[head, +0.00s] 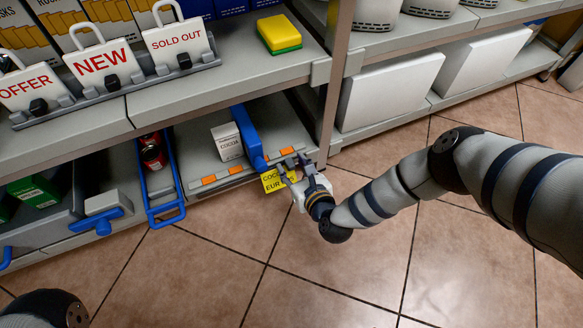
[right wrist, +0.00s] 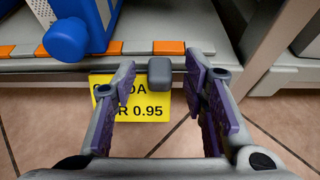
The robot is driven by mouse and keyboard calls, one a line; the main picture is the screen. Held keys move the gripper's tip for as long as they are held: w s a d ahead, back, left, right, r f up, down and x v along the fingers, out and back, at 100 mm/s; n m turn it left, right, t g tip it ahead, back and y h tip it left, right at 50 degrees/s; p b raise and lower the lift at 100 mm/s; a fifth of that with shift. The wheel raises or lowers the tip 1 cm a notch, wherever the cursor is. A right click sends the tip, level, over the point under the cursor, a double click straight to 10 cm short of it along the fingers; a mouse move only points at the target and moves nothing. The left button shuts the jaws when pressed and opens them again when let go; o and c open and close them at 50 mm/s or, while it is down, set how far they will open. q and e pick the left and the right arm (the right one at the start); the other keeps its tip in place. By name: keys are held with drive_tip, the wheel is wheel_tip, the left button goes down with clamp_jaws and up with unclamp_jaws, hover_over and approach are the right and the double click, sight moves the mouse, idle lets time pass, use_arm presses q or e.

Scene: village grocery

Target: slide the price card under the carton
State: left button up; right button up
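The white cocoa carton (head: 228,142) stands on the lower shelf, left of a blue bar. The yellow price card (head: 272,181), reading cocoa and EUR 0.95, is at the front edge of that shelf. It also shows in the right wrist view (right wrist: 152,110), partly hidden behind the left-hand finger. A small grey block (right wrist: 160,76) is at the card's upper edge, between the fingers with gaps on both sides. My right gripper (head: 297,172) is open at the shelf edge; its fingers (right wrist: 162,85) are on either side of the block. My left gripper is out of view.
The blue bar (head: 247,136) with a rounded end stands right of the carton. Orange strips (head: 235,170) line the shelf front. A shelf upright (head: 333,80) stands close to the right. A blue-railed tray (head: 165,213) holds a red can (head: 152,154). The floor in front is clear.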

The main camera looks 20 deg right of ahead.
drive_tip(key=shift+w, duration=0.2)
clamp_jaws()
drive_tip(key=shift+s+a+b, duration=0.1)
drive_tip(key=shift+a+b, duration=0.45)
drive_tip(key=shift+a, duration=1.85)
unclamp_jaws()
drive_tip(key=v, duration=1.2)
